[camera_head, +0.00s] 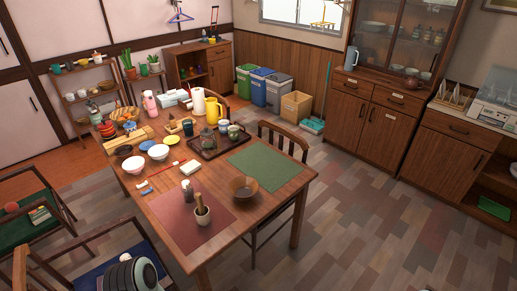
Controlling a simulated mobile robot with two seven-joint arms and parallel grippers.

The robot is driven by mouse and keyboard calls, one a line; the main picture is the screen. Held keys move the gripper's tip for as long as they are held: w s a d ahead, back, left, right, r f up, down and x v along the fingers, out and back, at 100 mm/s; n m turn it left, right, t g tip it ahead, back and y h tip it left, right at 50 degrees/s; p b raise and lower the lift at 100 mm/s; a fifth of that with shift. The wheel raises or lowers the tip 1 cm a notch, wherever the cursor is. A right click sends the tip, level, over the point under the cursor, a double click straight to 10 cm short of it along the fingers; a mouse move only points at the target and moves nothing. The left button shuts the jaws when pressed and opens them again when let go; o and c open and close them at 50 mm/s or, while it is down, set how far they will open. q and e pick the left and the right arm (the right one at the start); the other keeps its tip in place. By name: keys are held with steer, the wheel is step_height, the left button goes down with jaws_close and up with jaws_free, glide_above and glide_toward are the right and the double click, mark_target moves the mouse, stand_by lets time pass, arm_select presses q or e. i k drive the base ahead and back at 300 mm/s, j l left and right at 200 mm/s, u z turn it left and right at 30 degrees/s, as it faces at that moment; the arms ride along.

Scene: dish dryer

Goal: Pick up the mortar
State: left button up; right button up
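Neither of my grippers is in view.
White bowls (158,152), a yellow pitcher (212,110) and other dishes crowd the table's back. Chairs flank the table; floor at right is clear.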

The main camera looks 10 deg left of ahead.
mark_target(243, 187)
steer(key=i+l, duration=0.45)
steer(key=i+l+u, duration=0.65)
steer(key=l, duration=0.15)
steer(key=k, duration=0.1)
